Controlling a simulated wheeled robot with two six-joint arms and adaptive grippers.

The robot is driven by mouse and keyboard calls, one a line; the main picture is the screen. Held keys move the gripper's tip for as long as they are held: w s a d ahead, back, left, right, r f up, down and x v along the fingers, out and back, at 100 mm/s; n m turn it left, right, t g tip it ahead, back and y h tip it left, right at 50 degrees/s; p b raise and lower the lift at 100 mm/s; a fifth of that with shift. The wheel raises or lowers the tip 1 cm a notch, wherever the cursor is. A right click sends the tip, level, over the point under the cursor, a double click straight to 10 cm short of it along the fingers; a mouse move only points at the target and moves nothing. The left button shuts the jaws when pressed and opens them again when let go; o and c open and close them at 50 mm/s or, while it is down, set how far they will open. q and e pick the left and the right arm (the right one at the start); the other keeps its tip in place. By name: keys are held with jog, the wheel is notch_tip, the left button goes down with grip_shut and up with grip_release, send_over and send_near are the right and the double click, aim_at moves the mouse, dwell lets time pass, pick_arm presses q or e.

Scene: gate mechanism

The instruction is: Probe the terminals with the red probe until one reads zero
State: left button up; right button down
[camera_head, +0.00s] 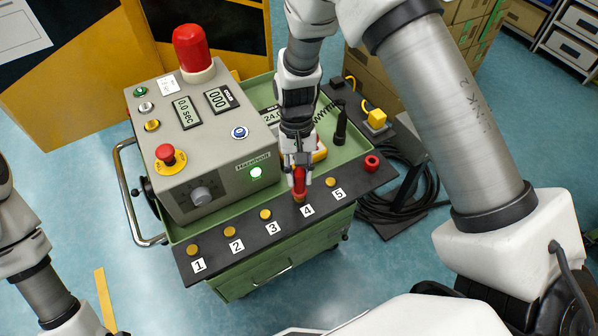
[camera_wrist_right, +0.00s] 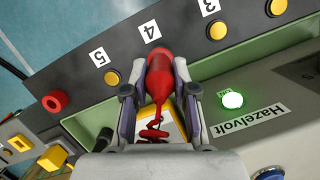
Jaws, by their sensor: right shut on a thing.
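My right gripper (camera_head: 299,172) is shut on the red probe (camera_head: 299,184), which points down at the black terminal strip (camera_head: 250,240). The probe also shows between the fingers in the right wrist view (camera_wrist_right: 160,80). Its tip is at terminal 4, by the label 4 (camera_head: 308,210), and hides that terminal; I cannot tell whether they touch. Brass terminals 1 (camera_head: 192,249), 2 (camera_head: 230,231), 3 (camera_head: 265,214) and 5 (camera_head: 330,181) are uncovered. The yellow meter (camera_head: 320,151) is partly hidden behind my gripper; "24.0" or part of a longer reading shows. My left gripper is out of view.
A red ring socket (camera_head: 372,162) is right of terminal 5. A black probe (camera_head: 340,125) stands behind. Cables lie right.

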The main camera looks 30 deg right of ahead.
notch_tip(320, 180, up, 5)
jog(key=p, duration=0.4)
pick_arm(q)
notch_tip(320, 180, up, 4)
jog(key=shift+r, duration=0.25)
pick_arm(e)
jog(key=shift+f, duration=0.1)
